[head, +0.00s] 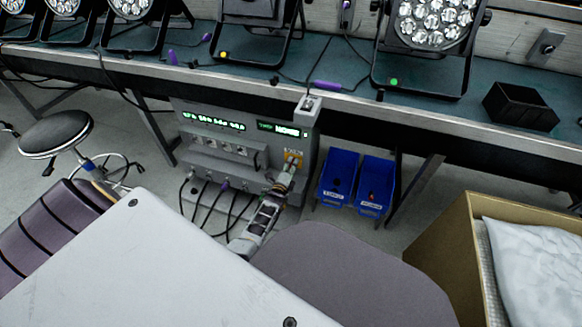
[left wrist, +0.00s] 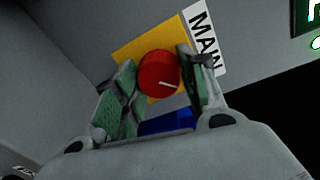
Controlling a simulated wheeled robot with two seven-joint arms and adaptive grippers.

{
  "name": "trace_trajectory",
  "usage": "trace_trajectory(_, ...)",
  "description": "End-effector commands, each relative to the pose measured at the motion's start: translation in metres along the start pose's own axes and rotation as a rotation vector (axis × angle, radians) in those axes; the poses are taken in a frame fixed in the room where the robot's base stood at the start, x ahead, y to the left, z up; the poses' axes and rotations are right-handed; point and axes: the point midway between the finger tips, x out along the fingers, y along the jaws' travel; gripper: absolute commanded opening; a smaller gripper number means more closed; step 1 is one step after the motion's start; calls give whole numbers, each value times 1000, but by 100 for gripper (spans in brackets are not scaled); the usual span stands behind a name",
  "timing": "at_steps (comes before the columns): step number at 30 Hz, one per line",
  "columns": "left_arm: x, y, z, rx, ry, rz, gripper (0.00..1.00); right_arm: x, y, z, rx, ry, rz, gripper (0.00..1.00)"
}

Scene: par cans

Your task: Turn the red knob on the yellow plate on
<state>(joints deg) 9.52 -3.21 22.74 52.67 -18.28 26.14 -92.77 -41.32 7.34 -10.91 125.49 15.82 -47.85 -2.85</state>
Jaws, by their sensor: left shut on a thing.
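The red knob (left wrist: 158,73) sits on the yellow plate (left wrist: 128,50) beside a label reading MAIN, in the left wrist view. A white line on the knob's face slants toward the lower right. My left gripper (left wrist: 160,88) has a green-padded finger on each side of the knob and is shut on it. My right gripper is not in view.
The grey console (head: 215,151) has green displays and cables below. Two blue bins (head: 337,177) stand just right of it. The workbench edge (head: 430,118) runs above, with stage lights on top. A cardboard box (head: 440,240) stands at lower right, a stool (head: 55,133) at left.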

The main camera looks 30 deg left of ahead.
Motion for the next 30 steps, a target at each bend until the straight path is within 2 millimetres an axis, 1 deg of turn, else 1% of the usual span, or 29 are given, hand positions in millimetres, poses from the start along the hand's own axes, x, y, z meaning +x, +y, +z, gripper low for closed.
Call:
trace_trajectory(7,0,1,-1,2,1,2,17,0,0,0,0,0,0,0)
trace_trajectory(8,0,1,-1,2,1,2,44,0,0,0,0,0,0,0)
trace_trajectory(12,0,0,-1,1,1,1,62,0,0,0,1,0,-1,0)
trace_trajectory(13,0,0,-1,1,1,1,63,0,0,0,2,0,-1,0)
trace_trajectory(23,0,0,0,0,0,0,63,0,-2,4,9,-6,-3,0)
trace_trajectory(30,0,-4,1,1,1,0,63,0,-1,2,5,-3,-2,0)
